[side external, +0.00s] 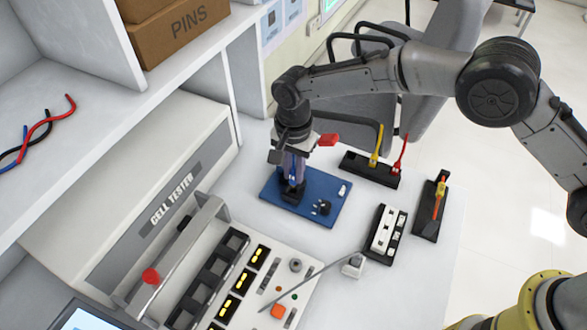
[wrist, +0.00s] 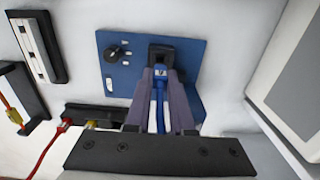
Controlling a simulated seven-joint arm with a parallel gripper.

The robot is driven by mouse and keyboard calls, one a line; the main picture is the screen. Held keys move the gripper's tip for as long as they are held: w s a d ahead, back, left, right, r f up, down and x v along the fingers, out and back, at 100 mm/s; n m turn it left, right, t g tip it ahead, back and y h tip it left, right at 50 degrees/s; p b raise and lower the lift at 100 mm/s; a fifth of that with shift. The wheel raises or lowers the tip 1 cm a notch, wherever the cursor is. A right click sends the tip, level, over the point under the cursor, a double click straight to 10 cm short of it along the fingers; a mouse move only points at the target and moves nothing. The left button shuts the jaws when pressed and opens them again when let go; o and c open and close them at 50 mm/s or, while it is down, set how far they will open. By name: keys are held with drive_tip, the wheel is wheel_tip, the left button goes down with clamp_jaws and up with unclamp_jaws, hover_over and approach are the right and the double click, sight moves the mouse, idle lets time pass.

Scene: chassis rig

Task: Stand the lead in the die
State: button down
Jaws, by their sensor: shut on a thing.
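A blue lead (wrist: 160,112) is clamped between the two fingers of my gripper (wrist: 161,78) in the wrist view. The black die (wrist: 161,46) stands on a blue plate (wrist: 197,57), straight beyond the fingertips. The lead's lower end is at the die; I cannot tell how deep it sits in it. In the side external view my gripper (side external: 292,178) points down over the die (side external: 291,193), and a strip of blue lead (side external: 288,169) shows between the fingers. The fingers hide much of the lead. The blue plate (side external: 325,193) lies flat on the white bench.
A black rack (side external: 368,172) holds a yellow and a red lead upright behind the plate. Another black rack (side external: 427,220) holds an orange-yellow lead to the right. A white-topped block (side external: 385,233) is nearby. The cell tester (side external: 165,190) stands at left. A black knob (wrist: 115,52) shares the plate.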

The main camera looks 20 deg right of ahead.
sight(293, 180)
drive_tip(key=shift+f, duration=1.55)
drive_tip(key=c, duration=0.7)
unclamp_jaws()
wheel_tip(293, 180, up, 14)
